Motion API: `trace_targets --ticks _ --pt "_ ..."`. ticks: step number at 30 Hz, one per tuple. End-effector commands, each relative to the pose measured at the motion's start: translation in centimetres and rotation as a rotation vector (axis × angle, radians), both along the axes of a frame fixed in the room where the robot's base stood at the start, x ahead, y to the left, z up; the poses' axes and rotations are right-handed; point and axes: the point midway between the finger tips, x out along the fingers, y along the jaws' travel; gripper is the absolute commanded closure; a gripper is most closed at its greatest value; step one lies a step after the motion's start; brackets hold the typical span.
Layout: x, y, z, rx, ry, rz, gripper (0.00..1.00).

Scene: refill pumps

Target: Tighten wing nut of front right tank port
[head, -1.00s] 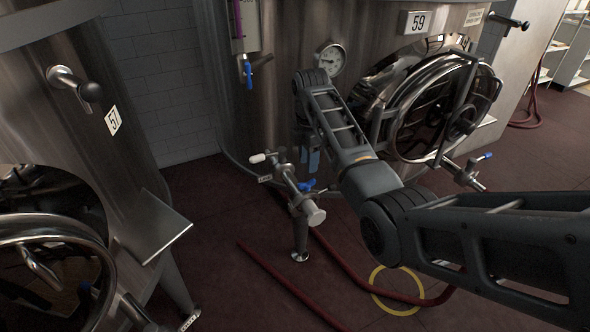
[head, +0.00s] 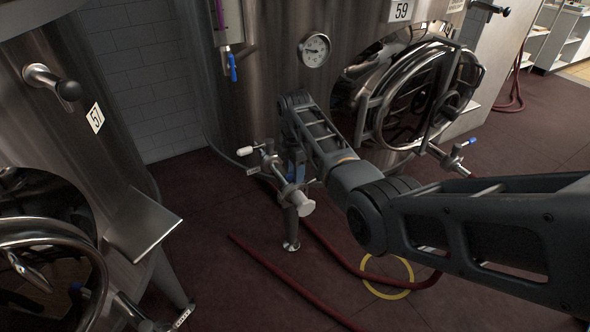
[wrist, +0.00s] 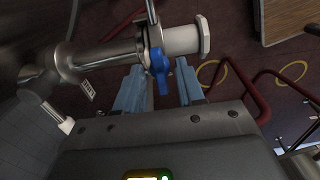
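The blue wing nut (wrist: 157,66) sits on the clamp of the metal port pipe (wrist: 105,55), just left of a white end cap (wrist: 182,40). The port (head: 275,180) sticks out low at the front of tank 59, with its white cap (head: 306,207) toward me. My gripper (wrist: 160,84) is open, with one light-blue finger on each side of the wing nut's lower part. A gap shows right of the nut; contact on the left is unclear. In the head view my gripper (head: 296,165) is against the port, and the wing nut is largely hidden.
A round manway door (head: 420,95) is right of the port, with another blue-handled valve (head: 458,157) below it. Tank 57 (head: 125,150) stands at left with a metal shelf (head: 146,238). A red hose (head: 340,255) and yellow ring (head: 365,290) lie on the floor.

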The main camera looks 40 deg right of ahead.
Motion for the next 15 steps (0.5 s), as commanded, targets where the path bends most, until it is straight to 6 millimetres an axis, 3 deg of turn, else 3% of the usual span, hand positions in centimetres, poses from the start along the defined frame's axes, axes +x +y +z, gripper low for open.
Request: trace_targets --ticks 11,15 --pt "0.00 -0.01 0.02 0.000 0.000 0.000 0.98" --pt "-0.01 -0.01 0.02 0.000 0.000 0.000 1.00"
